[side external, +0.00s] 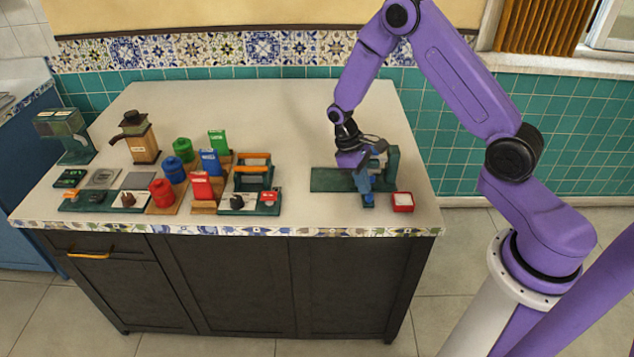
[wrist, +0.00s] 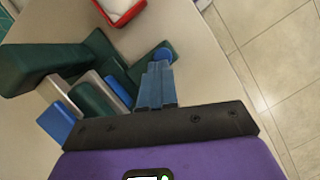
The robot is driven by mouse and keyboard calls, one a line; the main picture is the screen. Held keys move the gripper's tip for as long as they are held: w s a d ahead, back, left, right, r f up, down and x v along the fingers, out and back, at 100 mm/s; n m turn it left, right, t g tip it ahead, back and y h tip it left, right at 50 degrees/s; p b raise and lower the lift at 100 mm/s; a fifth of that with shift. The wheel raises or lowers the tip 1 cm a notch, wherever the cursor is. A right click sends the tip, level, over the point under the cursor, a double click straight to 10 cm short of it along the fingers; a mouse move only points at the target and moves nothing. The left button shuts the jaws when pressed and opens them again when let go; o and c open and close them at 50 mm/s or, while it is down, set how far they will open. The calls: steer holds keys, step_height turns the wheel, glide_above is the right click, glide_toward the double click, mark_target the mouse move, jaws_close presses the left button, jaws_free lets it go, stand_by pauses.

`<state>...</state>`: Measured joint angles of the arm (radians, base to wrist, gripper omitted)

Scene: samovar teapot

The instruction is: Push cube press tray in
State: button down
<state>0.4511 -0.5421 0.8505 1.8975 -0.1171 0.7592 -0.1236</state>
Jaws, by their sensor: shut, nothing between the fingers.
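The cube press (side external: 392,162) is a dark green frame with blue parts at the right end of the counter. It sits by a flat green plate (side external: 328,180). In the wrist view, green blocks of the press (wrist: 38,66), pale strips and a blue block (wrist: 56,121) show left of my fingers. A small blue knob-like piece (side external: 368,202), perhaps the tray's handle, is at the press's front; it also shows at my fingertips (wrist: 164,52). My gripper (side external: 364,187) is shut with blue fingers together and points down beside it. I cannot tell whether they touch. My gripper hides part of the press.
A red dish with white contents (side external: 402,202) stands right of the blue piece, close by. Jars, boxes, a grinder (side external: 136,138) and small trays fill the counter's left side. The middle of the counter (side external: 290,120) is clear. The front edge is close to the press.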

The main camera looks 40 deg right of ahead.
steer(key=shift+f, duration=0.1)
steer(key=shift+w+a, duration=0.2)
steer(key=shift+w, duration=0.2)
steer(key=w, duration=0.1)
steer(key=w+a, duration=0.1)
steer(key=w, duration=0.1)
steer(key=shift+w, duration=0.15)
steer(key=w+a+v, duration=0.1)
steer(key=v, duration=1)
steer(key=x, duration=1)
steer(key=shift+a+f, duration=0.1)
steer(key=shift+s+d+f, duration=0.15)
steer(key=shift+s, duration=0.3)
steer(key=shift+s+d+f, duration=0.1)
steer(key=shift+s+d, duration=0.05)
steer(key=shift+s, duration=0.25)
steer(key=shift+s+d, duration=0.2)
steer(key=shift+s, duration=0.35)
steer(key=shift+s+d, duration=0.15)
steer(key=shift+s, duration=0.35)
